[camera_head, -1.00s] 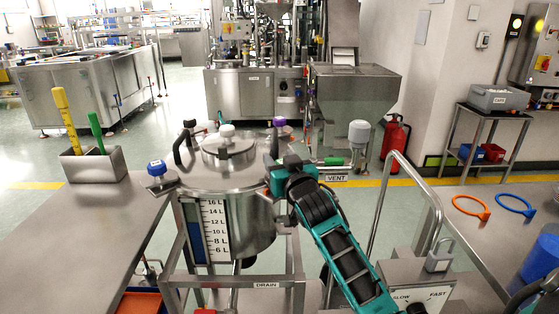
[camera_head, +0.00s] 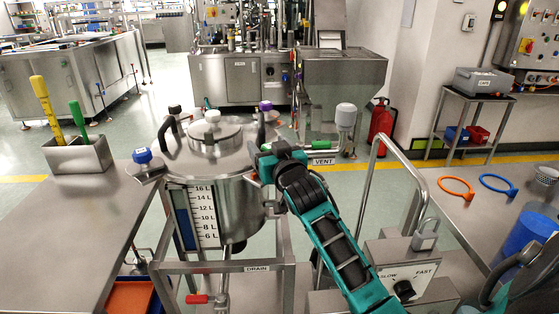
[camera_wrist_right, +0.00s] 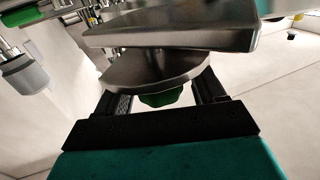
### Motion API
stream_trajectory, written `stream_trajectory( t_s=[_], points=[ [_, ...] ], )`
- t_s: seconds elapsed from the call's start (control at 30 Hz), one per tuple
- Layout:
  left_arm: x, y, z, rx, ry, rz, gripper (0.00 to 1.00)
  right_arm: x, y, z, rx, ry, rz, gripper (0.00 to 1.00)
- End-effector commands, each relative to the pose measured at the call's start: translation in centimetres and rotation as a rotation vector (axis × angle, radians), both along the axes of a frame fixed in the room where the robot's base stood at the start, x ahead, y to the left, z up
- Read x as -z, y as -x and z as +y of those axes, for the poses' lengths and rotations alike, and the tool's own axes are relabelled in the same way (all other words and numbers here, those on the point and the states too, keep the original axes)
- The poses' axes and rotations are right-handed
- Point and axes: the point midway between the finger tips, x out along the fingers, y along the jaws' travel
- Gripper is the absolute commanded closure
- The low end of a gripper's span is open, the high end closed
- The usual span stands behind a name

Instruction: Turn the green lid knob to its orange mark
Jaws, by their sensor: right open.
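The steel vessel (camera_head: 228,208) stands centre-left in the head view, with its round lid (camera_head: 190,160) on top. My right gripper (camera_head: 262,165) is at the right edge of the lid; its arm hides part of the rim. In the right wrist view, the open fingers of my right gripper (camera_wrist_right: 162,95) stand either side of a green knob (camera_wrist_right: 160,98). The knob is partly covered by a metal disc (camera_wrist_right: 155,68); I cannot tell whether the fingers touch it. In the head view I cannot make out this knob or an orange mark. My left gripper is not in view.
The lid also carries a blue knob (camera_head: 142,155) and a purple knob (camera_head: 265,106). A green-handled vent valve (camera_head: 322,145) is just right of my gripper. A tall curved rail (camera_head: 372,175) stands further right. Steel tables flank the vessel.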

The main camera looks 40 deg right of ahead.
Motion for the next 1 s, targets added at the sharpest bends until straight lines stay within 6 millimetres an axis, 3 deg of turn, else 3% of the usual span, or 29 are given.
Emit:
stream_trajectory(
  t_s=[0.5,0.7,1.0],
  points=[
    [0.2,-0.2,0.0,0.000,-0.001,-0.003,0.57,0.1,9.5,2.4,0.000,-0.001,0.002,0.31],
    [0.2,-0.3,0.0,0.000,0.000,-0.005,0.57,0.0,11.1,2.8,0.000,-0.001,0.000,0.31],
    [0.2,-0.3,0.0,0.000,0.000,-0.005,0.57,-0.1,11.3,2.9,0.000,-0.001,-0.001,0.31]
  ],
)
